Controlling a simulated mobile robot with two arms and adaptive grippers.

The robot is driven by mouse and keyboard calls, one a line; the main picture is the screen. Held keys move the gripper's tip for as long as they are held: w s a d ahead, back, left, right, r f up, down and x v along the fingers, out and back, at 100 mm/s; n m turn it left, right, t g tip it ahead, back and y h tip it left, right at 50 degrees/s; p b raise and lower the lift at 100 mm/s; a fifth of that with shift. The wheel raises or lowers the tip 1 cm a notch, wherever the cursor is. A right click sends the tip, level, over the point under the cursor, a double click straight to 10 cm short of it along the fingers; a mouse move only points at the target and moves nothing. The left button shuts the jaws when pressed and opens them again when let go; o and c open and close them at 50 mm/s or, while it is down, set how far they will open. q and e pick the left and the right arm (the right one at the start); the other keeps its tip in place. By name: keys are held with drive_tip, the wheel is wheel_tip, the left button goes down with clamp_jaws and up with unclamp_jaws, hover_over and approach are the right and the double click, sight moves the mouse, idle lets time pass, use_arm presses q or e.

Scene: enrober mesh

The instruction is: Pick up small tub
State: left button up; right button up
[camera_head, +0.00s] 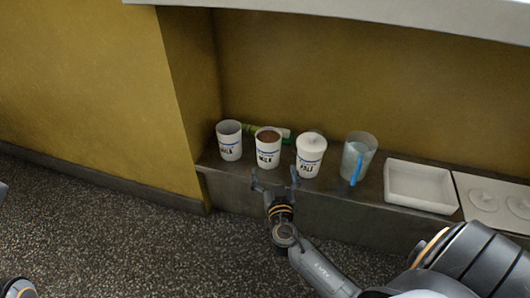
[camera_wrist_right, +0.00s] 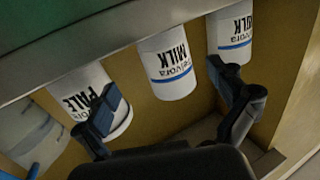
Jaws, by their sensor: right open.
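Three white tubs with blue bands stand in a row on the grey ledge. The left tub (camera_head: 230,141) reads MILK and looks empty or grey inside. The middle tub (camera_head: 267,150) reads MILK and has brown content; it also shows in the right wrist view (camera_wrist_right: 168,68). My left gripper is not visible.
A clear jug (camera_head: 361,155) with a blue handle stands right of the tubs, then a white tray (camera_head: 421,207) and a white panel with round shapes (camera_head: 492,194). A green item (camera_head: 285,139) lies behind the tubs. A pale overhang crosses above; yellow wall closes the back.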

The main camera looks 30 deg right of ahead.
sight(271, 159)
drive_tip(key=x, duration=0.3)
drive_tip(key=shift+w, duration=0.2)
drive_tip(key=shift+a+r+b+x, duration=0.1)
drive_tip(key=shift+b+x, duration=0.15)
drive_tip(key=shift+x, duration=1.1)
drive_tip(key=shift+a+r+b+x, duration=0.15)
drive_tip(key=shift+b+x, duration=0.1)
drive_tip(key=shift+x, duration=1.15)
drive_tip(key=c, duration=1.6)
drive_tip(key=shift+w, duration=0.1)
drive_tip(key=shift+c, duration=1.1)
drive_tip(key=shift+r, duration=0.1)
